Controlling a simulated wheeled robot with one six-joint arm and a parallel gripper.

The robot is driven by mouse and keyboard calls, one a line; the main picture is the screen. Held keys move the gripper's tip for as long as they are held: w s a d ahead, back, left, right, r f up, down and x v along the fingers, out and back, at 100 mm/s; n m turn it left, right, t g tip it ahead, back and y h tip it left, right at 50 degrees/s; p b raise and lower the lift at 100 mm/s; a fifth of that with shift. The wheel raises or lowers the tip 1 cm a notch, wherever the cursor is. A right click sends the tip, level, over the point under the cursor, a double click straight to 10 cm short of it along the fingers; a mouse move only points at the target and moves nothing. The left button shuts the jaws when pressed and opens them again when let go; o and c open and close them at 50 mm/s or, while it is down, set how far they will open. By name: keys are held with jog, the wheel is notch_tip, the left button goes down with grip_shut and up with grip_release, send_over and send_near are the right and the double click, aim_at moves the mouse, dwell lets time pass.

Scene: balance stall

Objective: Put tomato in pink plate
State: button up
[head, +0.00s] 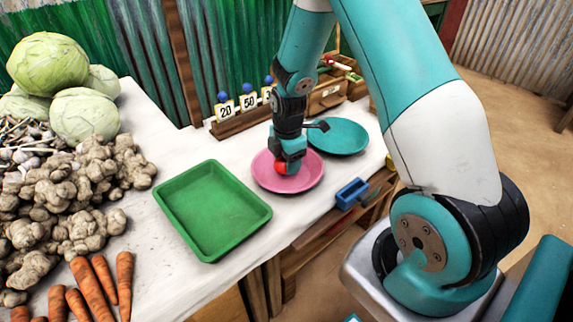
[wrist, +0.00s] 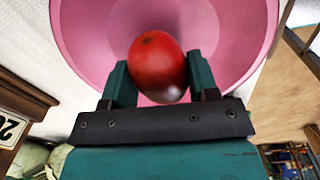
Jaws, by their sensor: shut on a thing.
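The red tomato (wrist: 157,66) is between the two fingers of my gripper (wrist: 160,85) in the wrist view. My gripper (head: 286,160) is shut on it. The tomato (head: 281,168) also shows small and red under the fingers in the head view. The pink plate (head: 300,182) lies on the white table, and the tomato is over its inside. In the wrist view the pink plate (wrist: 90,35) fills the background behind the tomato. I cannot tell whether the tomato touches the plate.
A teal plate (head: 340,137) lies right behind the pink one. An empty green tray (head: 212,210) is to the left. A blue-handled object (head: 351,193) is at the table's front edge. Cabbages (head: 85,115), ginger (head: 85,180) and carrots (head: 95,285) fill the left side.

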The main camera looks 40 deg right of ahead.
jog(key=shift+f, duration=0.8)
jog(key=shift+f, duration=0.1)
jog(key=o, duration=1)
jog(key=shift+c, duration=0.2)
